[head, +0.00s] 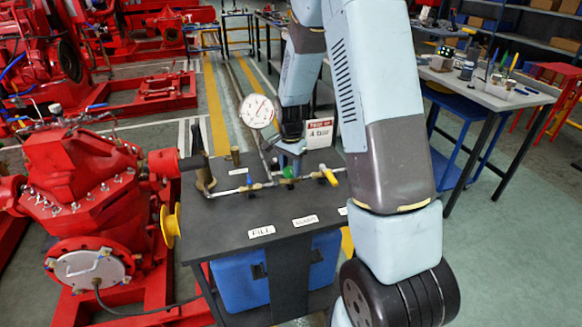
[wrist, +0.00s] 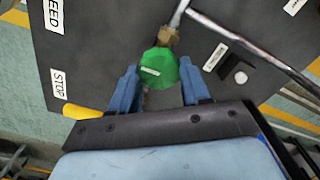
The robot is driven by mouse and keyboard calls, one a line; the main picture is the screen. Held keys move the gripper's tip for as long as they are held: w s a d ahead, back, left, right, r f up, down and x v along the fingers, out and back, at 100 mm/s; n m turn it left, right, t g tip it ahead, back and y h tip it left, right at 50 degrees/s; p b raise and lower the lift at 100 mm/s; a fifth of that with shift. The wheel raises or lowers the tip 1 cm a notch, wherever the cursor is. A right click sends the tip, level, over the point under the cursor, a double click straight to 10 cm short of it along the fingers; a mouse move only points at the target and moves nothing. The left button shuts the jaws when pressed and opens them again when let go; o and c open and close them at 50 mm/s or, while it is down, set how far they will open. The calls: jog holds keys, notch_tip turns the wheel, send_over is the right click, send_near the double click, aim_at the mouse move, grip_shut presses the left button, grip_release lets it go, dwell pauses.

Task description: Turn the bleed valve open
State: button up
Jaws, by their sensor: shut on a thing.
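A round green valve knob (wrist: 160,68) sits on a brass fitting (wrist: 168,36) in the wrist view. It also shows in the head view (head: 289,172), on the pipe along the dark bench top, under my arm's end. My gripper (wrist: 158,72) is shut on the green knob, with one blue finger on each side of it.
A pressure gauge (head: 257,111) stands behind the pipe. Labels lie on the dark bench top (head: 225,212), including FILL (head: 261,231); a STOP label (wrist: 58,83) and one ending "EED" (wrist: 53,14) show in the wrist view. A red pump (head: 75,185) stands at left.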

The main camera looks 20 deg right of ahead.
jog(key=shift+n, duration=0.4)
jog(key=n, duration=0.4)
jog(key=shift+w+a+n, duration=0.1)
jog(key=shift+n, duration=0.2)
jog(key=n, duration=1.1)
jog(key=shift+a, duration=0.1)
jog(key=n, duration=0.5)
jog(key=shift+n, duration=0.4)
jog(key=o, duration=1.1)
jog(key=shift+c, duration=0.2)
